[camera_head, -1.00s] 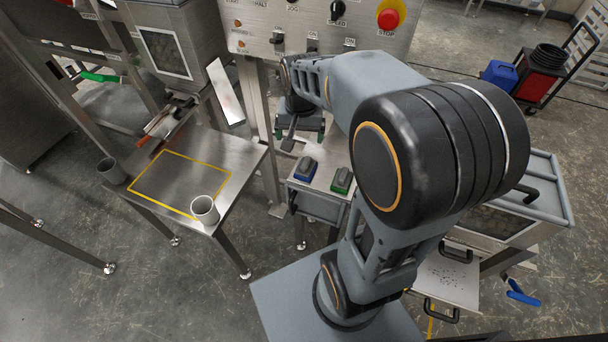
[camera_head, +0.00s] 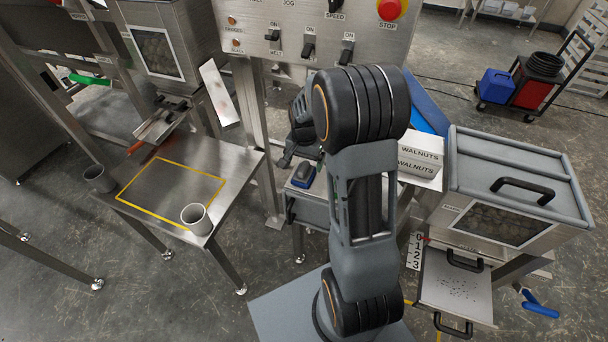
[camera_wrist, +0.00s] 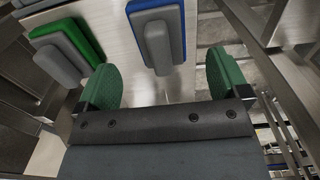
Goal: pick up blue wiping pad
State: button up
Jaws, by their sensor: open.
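The blue wiping pad (camera_head: 303,173) lies on a small metal stand beside the control panel, with a grey block-shaped grip on top. In the wrist view the blue pad (camera_wrist: 181,28) is at the top centre, ahead of and between my green fingertips. My gripper (camera_wrist: 162,82) is open and empty, its fingers spread to either side. In the head view it is near the stand, partly hidden by my arm. A green pad (camera_wrist: 82,38) with a similar grey grip lies left of the blue one in the wrist view; my arm hides it in the head view.
The control panel (camera_head: 270,40) rises behind the stand. A steel table (camera_head: 225,165) with a yellow outline and grey cups (camera_head: 197,218) stands left. At right are walnut boxes (camera_head: 418,165), a lidded hopper (camera_head: 520,180) and a pull-out tray (camera_head: 455,285).

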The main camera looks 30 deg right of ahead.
aim_at(304, 166)
jog(key=shift+a+f+b, duration=0.1)
jog(key=shift+f+b, duration=0.35)
jog(key=shift+f, duration=2.2)
jog(key=c, duration=1)
